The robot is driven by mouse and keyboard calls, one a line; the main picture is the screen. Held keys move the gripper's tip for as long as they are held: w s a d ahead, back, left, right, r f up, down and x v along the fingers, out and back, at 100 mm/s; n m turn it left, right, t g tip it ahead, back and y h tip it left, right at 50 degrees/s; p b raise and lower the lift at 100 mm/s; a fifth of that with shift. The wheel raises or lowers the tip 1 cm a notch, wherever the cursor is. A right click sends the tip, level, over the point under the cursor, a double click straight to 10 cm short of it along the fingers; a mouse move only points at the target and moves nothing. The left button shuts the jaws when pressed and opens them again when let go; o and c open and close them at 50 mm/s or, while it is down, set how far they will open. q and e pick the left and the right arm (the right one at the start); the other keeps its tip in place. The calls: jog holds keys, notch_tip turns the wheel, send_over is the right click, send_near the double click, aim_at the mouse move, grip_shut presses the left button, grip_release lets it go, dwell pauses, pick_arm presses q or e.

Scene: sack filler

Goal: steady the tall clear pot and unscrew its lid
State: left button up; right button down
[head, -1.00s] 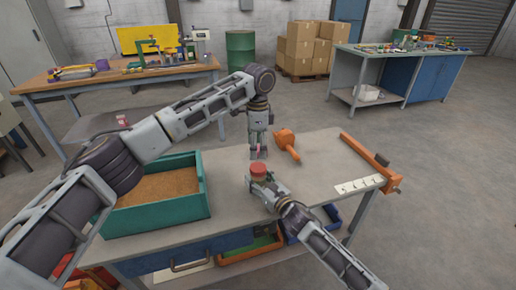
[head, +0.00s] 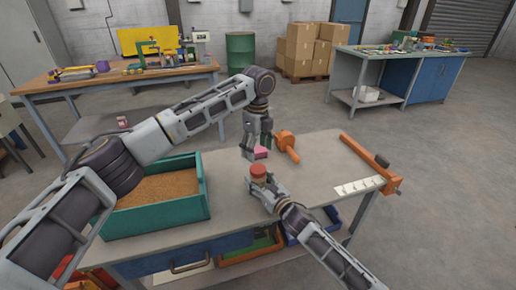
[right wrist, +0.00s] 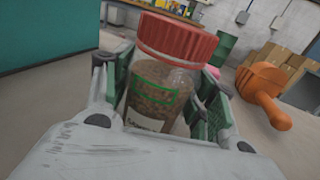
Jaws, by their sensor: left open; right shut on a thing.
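The tall clear pot (right wrist: 158,92) holds brown granules and has a ribbed red lid (right wrist: 178,38) on top. In the head view its red lid (head: 258,170) shows near the bench's front edge, with a little of the body below. My right gripper (head: 262,187) is shut around the pot's body; in the right wrist view its green-padded fingers (right wrist: 165,98) sit on both sides, below the lid. The pot leans slightly in that view. My left gripper (head: 257,150) is open behind the pot, pointing down, apart from the lid. A pink thing (head: 261,153) is at its fingertips.
An orange tool with a handle (head: 286,143) lies right of my left gripper. A teal bin (head: 151,220) of brown grains stands at left on the bench. A white strip (head: 358,187) and an orange bar (head: 370,165) are at the right end. Bench between is clear.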

aim_at(258, 168)
pick_arm(q)
jog(key=m, duration=0.5)
jog(key=shift+d+m, duration=0.1)
jog(key=shift+m, duration=0.2)
jog(key=m, duration=0.4)
jog(key=shift+m, duration=0.4)
jog(key=shift+f, duration=0.2)
jog(key=shift+f, duration=3.85)
jog(key=c, duration=1.1)
jog(key=shift+o, duration=0.2)
